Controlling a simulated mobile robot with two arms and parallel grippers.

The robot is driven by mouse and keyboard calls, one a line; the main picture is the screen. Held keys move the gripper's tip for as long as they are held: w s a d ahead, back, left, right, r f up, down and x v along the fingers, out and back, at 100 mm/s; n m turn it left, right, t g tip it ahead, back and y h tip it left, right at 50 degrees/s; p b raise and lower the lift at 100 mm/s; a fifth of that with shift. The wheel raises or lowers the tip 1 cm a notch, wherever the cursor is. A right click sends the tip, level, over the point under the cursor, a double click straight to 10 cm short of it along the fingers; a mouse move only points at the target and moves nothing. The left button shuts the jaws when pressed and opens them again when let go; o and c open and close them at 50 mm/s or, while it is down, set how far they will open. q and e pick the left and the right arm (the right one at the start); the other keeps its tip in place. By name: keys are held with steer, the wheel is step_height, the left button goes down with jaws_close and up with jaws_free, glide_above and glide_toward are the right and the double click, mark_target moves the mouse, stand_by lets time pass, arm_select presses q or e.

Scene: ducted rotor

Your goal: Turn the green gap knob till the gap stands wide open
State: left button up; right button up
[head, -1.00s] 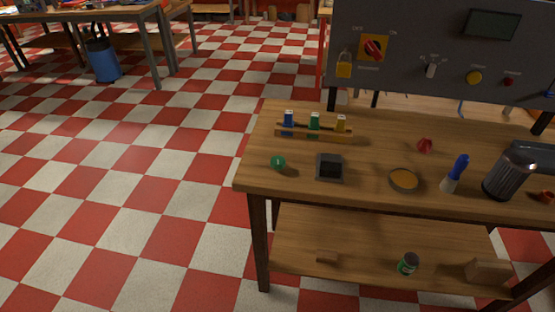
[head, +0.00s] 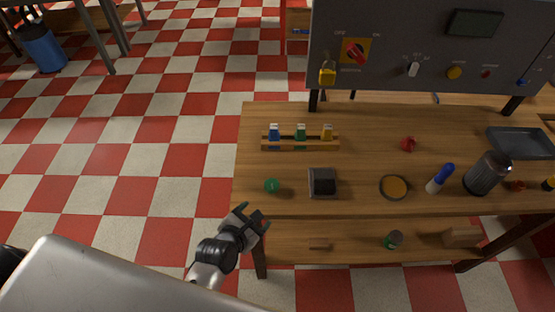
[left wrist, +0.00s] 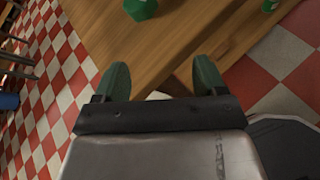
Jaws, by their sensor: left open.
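The green knob (head: 271,185) stands on the tabletop near its front left corner in the head view. It also shows, cut by the top edge, in the left wrist view (left wrist: 140,8). My left gripper (head: 254,216) is just off the table's front edge, short of the knob and apart from it. In the left wrist view its two green-padded fingers (left wrist: 160,78) stand apart with nothing between them. No gap or scale for the knob can be made out. My right gripper is not in view.
On the wooden table (head: 360,205), a dark square block (head: 322,182) stands right of the knob. Behind is a rack (head: 300,145) with blue, green and yellow pieces. A round dish (head: 394,187) and a dark canister (head: 488,173) stand farther right. A grey control panel (head: 400,50) rises behind.

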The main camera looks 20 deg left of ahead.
mark_target(271, 185)
arm_select(q)
steer(key=w+n, duration=0.1)
steer(key=w, duration=0.2)
steer(key=w+d+n+t+p, duration=0.1)
steer(key=w, duration=0.3)
steer(key=w+n, duration=0.2)
steer(key=w, duration=0.1)
steer(key=shift+w+d+r, duration=0.15)
steer(key=shift+w+d, duration=0.2)
steer(key=shift+w, duration=0.35)
steer(key=shift+w+f, duration=0.2)
steer(key=shift+f, duration=0.05)
steer(key=c, duration=0.9)
